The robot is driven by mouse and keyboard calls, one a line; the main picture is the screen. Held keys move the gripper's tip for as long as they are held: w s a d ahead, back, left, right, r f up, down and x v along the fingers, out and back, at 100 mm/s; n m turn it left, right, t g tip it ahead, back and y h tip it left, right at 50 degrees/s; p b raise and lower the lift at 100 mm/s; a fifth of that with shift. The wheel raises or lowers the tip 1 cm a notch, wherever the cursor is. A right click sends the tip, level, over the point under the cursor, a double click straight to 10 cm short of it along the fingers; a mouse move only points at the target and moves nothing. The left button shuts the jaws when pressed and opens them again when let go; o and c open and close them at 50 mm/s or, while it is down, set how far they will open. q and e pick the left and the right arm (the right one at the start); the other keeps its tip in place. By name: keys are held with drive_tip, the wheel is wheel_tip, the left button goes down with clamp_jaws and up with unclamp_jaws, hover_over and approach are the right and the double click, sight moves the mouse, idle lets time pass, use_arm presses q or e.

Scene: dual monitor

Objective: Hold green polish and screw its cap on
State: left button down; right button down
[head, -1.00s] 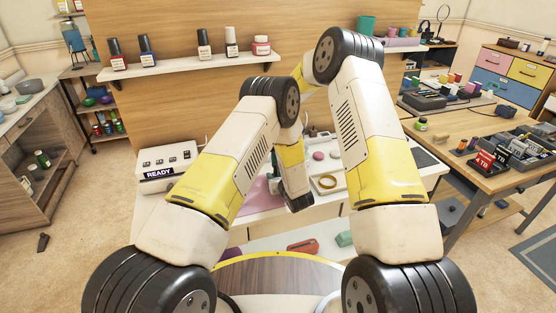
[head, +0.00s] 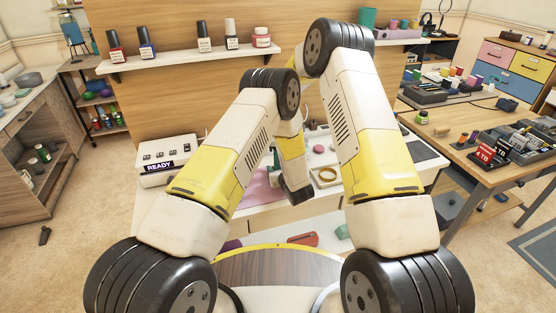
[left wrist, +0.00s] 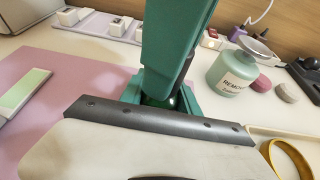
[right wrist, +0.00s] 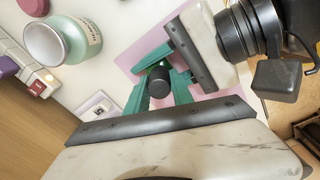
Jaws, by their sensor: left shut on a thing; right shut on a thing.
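In the left wrist view, my left gripper (left wrist: 160,97) is shut on the green polish bottle (left wrist: 158,103). Only a small dark green part of the bottle shows between the teal fingers. In the right wrist view, my right gripper (right wrist: 159,90) is shut on the black cap (right wrist: 158,79), seen end-on between its fingertips. A teal finger of the right gripper stands over the bottle in the left wrist view and covers most of the cap. I cannot tell how the cap sits on the bottle's neck. In the head view both gripper tips are hidden by my arms.
A pink mat (left wrist: 90,75) lies under the grippers. A remover jar (left wrist: 232,75) stands close by, with a gold ring (head: 325,177) in a tray. A READY box (head: 168,160) is at the left. A shelf (head: 180,58) with several bottles hangs above.

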drive_tip(key=m, duration=0.4)
drive_tip(key=shift+m, duration=0.3)
drive_tip(key=c, duration=1.1)
unclamp_jaws()
drive_tip(key=shift+r, duration=2.25)
drive_tip(key=shift+c, duration=1)
wheel_tip(320, 180, up, 8)
drive_tip(key=m, duration=0.4)
drive_tip(key=shift+s+a+f, duration=0.15)
drive_tip(key=shift+a, duration=0.05)
